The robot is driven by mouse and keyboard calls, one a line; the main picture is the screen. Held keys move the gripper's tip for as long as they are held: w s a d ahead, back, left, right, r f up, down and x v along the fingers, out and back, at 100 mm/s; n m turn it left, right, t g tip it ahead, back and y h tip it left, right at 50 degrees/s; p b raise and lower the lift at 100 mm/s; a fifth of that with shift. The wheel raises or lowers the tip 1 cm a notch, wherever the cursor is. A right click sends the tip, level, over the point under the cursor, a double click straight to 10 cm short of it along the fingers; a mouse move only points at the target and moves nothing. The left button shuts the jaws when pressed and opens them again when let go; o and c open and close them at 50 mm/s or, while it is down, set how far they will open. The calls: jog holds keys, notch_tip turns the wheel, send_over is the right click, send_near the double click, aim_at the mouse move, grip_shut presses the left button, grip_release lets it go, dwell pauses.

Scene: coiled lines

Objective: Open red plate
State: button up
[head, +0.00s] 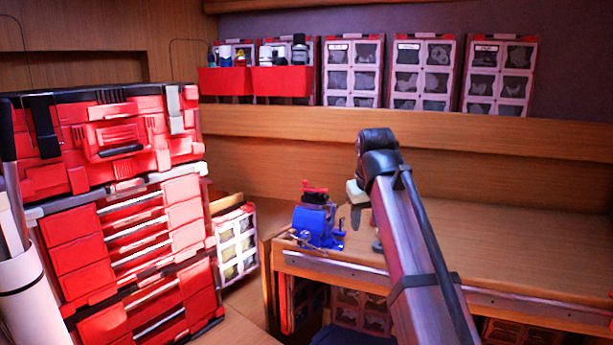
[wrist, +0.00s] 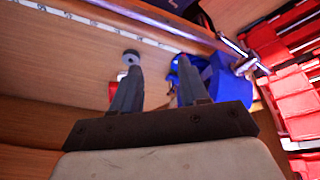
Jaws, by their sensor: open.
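No single separate red plate stands out. The likeliest red panels are the shut-looking drawer fronts of the red tool chest (head: 75,242) at the left of the head view. Red parts of the chest (wrist: 292,95) also show at the right of the wrist view. My gripper (head: 357,217) is above the wooden bench, right of the chest and well apart from it. In the wrist view my gripper (wrist: 155,78) has its two fingers spread with nothing held between them. A blue vise (head: 316,226) with a red top sits on the bench corner, beside my gripper.
A wooden bench (head: 500,235) with a metal front edge fills the right side. White-framed bins (head: 352,72) and red trays (head: 283,81) line the back wall. A white cylinder (head: 35,300) stands at lower left. A small grey ring (wrist: 130,57) lies on the bench.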

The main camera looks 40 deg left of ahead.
jog(key=s+a+r+n+g+y, duration=0.1)
jog(key=a+r, duration=0.6)
jog(key=r, duration=0.2)
jog(key=a+r+n+y, duration=0.1)
jog(key=a+r, duration=0.6)
jog(key=r, duration=0.3)
send_near(305, 181)
jog(key=shift+n, duration=0.3)
jog(key=x, duration=0.7)
jog(key=shift+w+a+f, duration=0.2)
jog(key=shift+a+f, duration=0.05)
jog(key=shift+f, duration=0.05)
grip_shut()
